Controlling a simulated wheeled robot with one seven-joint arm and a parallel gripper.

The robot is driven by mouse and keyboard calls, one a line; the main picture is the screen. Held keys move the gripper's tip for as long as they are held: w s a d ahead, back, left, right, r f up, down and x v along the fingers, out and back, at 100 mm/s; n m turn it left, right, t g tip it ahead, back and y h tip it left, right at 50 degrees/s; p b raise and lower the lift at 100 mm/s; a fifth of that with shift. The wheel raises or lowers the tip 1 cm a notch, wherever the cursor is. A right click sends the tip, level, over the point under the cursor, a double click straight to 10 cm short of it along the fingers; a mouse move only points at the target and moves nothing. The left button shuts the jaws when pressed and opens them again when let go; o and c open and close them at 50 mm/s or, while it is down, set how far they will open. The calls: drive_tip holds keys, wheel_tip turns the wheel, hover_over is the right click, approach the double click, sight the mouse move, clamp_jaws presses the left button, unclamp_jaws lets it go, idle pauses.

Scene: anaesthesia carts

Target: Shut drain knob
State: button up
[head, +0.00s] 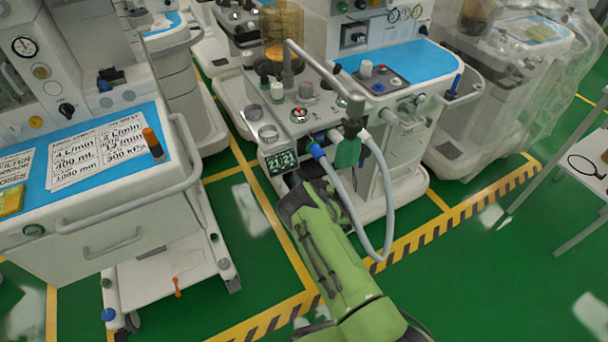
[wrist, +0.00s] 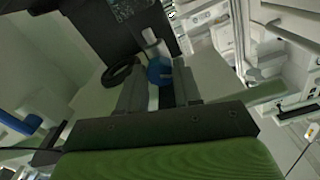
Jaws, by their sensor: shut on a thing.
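My gripper (wrist: 160,88) is shut on a round blue knob (wrist: 160,69) in the wrist view, one dark finger on each side of it. A pale cylinder (wrist: 154,42) stands just beyond the knob. I take this knob for the drain knob; no label on it is readable.
A dark ring (wrist: 121,72) lies left of my fingers. The left cart (head: 105,265) stands nearby. Green floor is open at right.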

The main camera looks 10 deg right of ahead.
drive_tip(key=o, duration=1)
drive_tip(key=shift+o, duration=0.2)
drive_tip(key=p+v, duration=1.4)
drive_tip(key=v, duration=0.1)
drive_tip(key=shift+s, duration=0.35)
drive_tip(key=shift+d, duration=0.15)
